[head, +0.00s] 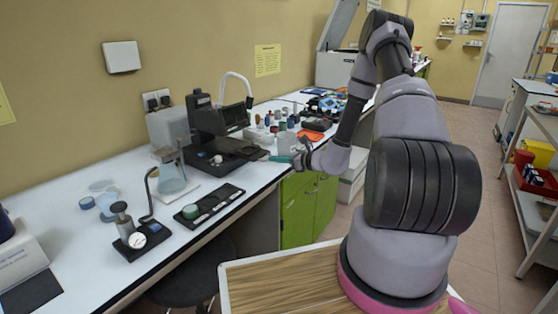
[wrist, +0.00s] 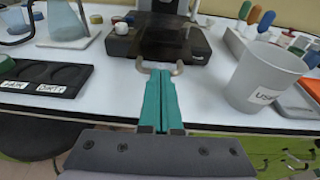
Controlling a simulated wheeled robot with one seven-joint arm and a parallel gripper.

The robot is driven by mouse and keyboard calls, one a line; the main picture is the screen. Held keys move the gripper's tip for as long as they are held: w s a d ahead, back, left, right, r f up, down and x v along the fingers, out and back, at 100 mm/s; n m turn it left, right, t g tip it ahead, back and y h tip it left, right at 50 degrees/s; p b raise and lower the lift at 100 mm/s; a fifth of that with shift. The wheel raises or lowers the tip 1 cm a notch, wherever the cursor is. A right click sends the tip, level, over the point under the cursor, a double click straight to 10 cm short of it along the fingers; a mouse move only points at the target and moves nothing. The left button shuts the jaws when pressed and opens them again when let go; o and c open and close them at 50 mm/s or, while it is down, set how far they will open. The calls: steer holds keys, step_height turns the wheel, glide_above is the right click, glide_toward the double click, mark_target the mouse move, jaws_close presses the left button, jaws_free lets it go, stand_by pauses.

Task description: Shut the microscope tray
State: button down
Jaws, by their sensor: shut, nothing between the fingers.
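The black microscope (head: 212,122) stands on the white bench against the wall in the head view. Its dark tray (wrist: 172,48) shows in the wrist view, low at the microscope's base, with a pale metal handle (wrist: 177,69) on the near side. My gripper (wrist: 160,72) has teal fingers pressed together and empty. Its tips point at the tray and lie at the handle, between its two ends; I cannot tell whether they touch. In the head view my gripper (head: 282,158) is just right of the microscope base, over the bench edge.
A grey cup (wrist: 264,78) stands close to the right of my gripper. A black holder with round wells (wrist: 45,80) lies to the left, near a flask (wrist: 66,20). Several small coloured bottles (wrist: 255,17) stand behind the cup. A green cabinet (head: 308,207) is under the bench.

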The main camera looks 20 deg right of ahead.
mark_target(247, 150)
steer(key=x, duration=0.3)
steer(key=r+x, duration=0.1)
steer(key=x, duration=0.3)
steer(key=r+x, duration=0.1)
steer(key=x, duration=0.3)
steer(key=shift+w+r, duration=0.15)
steer(key=shift+w, duration=0.15)
steer(key=shift+w+a+r, duration=0.15)
steer(key=shift+w+a, duration=0.05)
steer(key=shift+w, duration=0.05)
steer(key=shift+a+r, duration=0.1)
